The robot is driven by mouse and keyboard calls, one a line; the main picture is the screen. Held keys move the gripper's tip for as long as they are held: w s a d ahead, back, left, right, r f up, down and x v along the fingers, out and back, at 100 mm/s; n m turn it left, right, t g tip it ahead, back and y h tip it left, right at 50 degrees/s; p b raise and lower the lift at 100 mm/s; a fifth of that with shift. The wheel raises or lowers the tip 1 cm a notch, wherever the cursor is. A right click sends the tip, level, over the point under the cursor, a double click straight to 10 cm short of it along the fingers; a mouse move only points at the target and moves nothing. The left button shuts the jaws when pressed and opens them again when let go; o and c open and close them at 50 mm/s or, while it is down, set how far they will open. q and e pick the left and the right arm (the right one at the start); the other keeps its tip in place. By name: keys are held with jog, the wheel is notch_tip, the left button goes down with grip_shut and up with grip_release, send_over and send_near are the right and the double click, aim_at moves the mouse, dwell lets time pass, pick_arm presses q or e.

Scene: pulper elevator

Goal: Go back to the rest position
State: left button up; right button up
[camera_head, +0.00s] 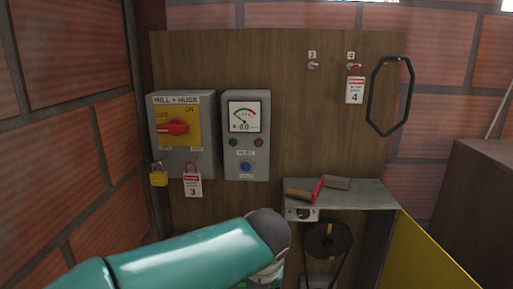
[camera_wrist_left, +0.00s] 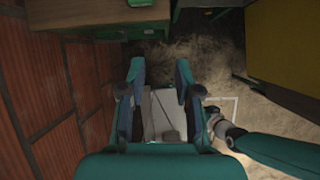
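My left arm (camera_head: 190,258) crosses the bottom of the head view, its teal link ending at a grey joint below the panel. Its fingers are not visible there. In the left wrist view, my left gripper (camera_wrist_left: 160,88) has its two teal fingers well apart, with nothing between them. It points down towards a pale plate-like surface and straw-covered floor. A teal arm link of mine with a dark joint also shows at the right of that view. I cannot tell which arm it belongs to. My right gripper is not seen in either view.
A grey ledge (camera_head: 372,201) holds brown-and-red items.

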pick_arm(q)
jog(key=s+a+f+n+g, duration=0.25)
jog(key=a+f, duration=0.25)
jog(key=f, duration=0.5)
jog(key=s+a+f+n+g, duration=0.2)
jog(key=s+a+f+n, duration=0.15)
jog(key=f, duration=0.55)
jog(key=s+a+f+n+g, duration=0.25)
jog(key=a+f, duration=0.25)
jog(key=f, duration=0.5)
jog(key=s+f+n+t+h, duration=0.1)
jog(key=s+f+n, duration=0.4)
jog(key=n, duration=1)
jog(key=s+f+n+t+h, duration=0.1)
jog(key=s+f+n+h, duration=0.2)
jog(key=n, duration=1.3)
jog(key=s+f, duration=0.3)
jog(key=s, duration=0.1)
jog(key=shift+s+d+f, duration=0.2)
jog(key=shift+s, duration=0.2)
